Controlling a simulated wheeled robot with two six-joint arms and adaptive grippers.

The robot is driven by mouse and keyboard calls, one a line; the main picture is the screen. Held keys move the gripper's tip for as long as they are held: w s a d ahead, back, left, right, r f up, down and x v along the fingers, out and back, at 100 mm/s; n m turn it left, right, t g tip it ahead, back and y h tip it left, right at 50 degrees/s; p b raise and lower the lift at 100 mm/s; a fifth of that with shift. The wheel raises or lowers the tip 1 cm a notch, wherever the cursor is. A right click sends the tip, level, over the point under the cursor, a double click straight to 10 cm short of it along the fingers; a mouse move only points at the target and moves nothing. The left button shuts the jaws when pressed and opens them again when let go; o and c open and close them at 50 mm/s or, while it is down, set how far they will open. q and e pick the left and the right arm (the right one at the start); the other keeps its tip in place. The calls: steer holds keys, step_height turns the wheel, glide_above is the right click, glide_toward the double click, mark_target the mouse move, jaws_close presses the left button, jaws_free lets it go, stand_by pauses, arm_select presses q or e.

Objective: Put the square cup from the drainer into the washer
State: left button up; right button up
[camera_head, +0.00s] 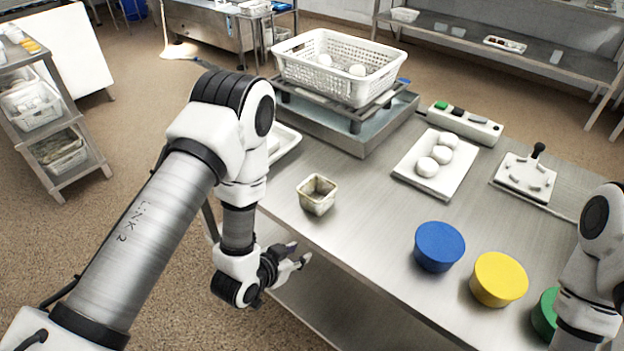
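The square cup (317,195), small, beige-grey and open at the top, stands upright on the steel table left of its middle. My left gripper (300,256) is below and slightly left of the cup, by the table's near-left edge. It is empty, its fingertips look apart, and it does not touch the cup. A white perforated basket (345,88) with white round items stands on a dark rack over a steel basin (340,132) at the back. I cannot tell which thing is the drainer or the washer. My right gripper is out of view.
A white tray (285,143) is partly hidden behind my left arm. A white board (437,165) holds several white round items. A button strip (466,123) and a white plate with a black knob (526,176) are beyond. Blue (439,246), yellow (498,279) and green (545,315) round blocks stand at front right.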

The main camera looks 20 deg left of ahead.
arm_select(q)
steer(key=m+t+h+p, duration=0.1)
steer(key=t+p, duration=0.1)
steer(key=p, duration=0.1)
glide_toward(328, 197)
steer(key=w, duration=0.2)
steer(key=x, duration=0.2)
steer(key=p+x, duration=0.1)
steer(key=x, duration=0.4)
steer(key=shift+w+d+f+p, duration=0.2)
steer(key=shift+w+d+p, duration=0.05)
steer(key=shift+d+p, duration=0.1)
steer(key=shift+w+f, duration=0.1)
steer(key=shift+f, duration=0.05)
jaws_close()
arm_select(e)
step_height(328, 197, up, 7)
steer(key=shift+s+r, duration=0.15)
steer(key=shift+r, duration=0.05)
